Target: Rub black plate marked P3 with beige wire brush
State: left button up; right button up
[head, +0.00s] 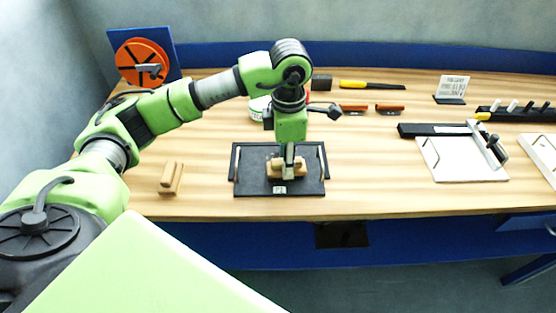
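The black plate (247,181) lies flat on the wooden table in front of me, with a small white label (279,189) at its front edge, too small to read surely. A beige brush (274,168) is on the plate near its middle, partly hidden by my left gripper. My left gripper (288,171) points down over the plate and appears shut on the brush. The brush's underside and bristles are hidden, so I cannot tell how firmly it touches the plate. My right gripper is not in view.
Another beige wooden piece (171,178) lies left of the plate. Behind are a yellow-handled tool (360,84) and two orange-brown pieces (389,109). A white board (462,160) lies to the right. An orange disc (141,63) stands at the back left. The table is clear just right of the plate.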

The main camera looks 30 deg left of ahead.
pick_arm(q)
jog(key=shift+w+d, duration=0.45)
jog(key=shift+d, duration=0.25)
jog(key=shift+d, duration=0.1)
